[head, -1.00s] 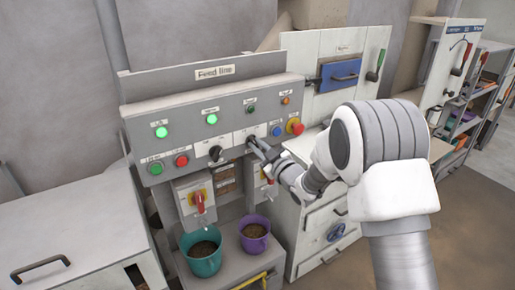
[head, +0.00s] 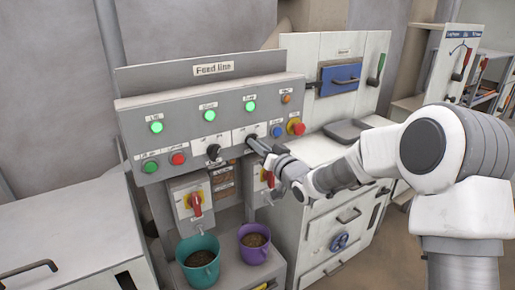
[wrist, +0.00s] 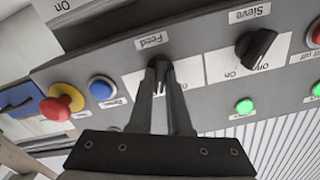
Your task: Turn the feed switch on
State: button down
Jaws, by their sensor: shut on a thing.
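The feed switch (wrist: 159,82), a dark knob on a white plate labelled Feed, sits on the sloping grey panel (head: 225,90). It is mostly hidden by my fingers. My gripper (wrist: 159,68) is shut on the feed switch, one finger on each side of it; my gripper (head: 253,143) also reaches it from the right in the head view. The third green lamp (head: 251,106) in the upper row is lit, above the feed switch. The black Sieve switch (head: 213,151) stands beside it, and shows in the wrist view (wrist: 256,48).
A blue button (head: 277,131) and a red mushroom button (head: 296,127) on a yellow base are close to my gripper. Red-handled isolators (head: 195,203) hang below the panel. A teal pot (head: 201,267) and a purple pot (head: 254,251) stand beneath.

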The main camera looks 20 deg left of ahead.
jog(key=shift+m, duration=0.8)
jog(key=c, duration=0.9)
grip_release()
jog(key=shift+o, duration=0.2)
jog(key=shift+s+d, duration=0.1)
jog(key=b+v, duration=0.1)
jog(key=v, duration=1.6)
jog(key=shift+d, duration=0.15)
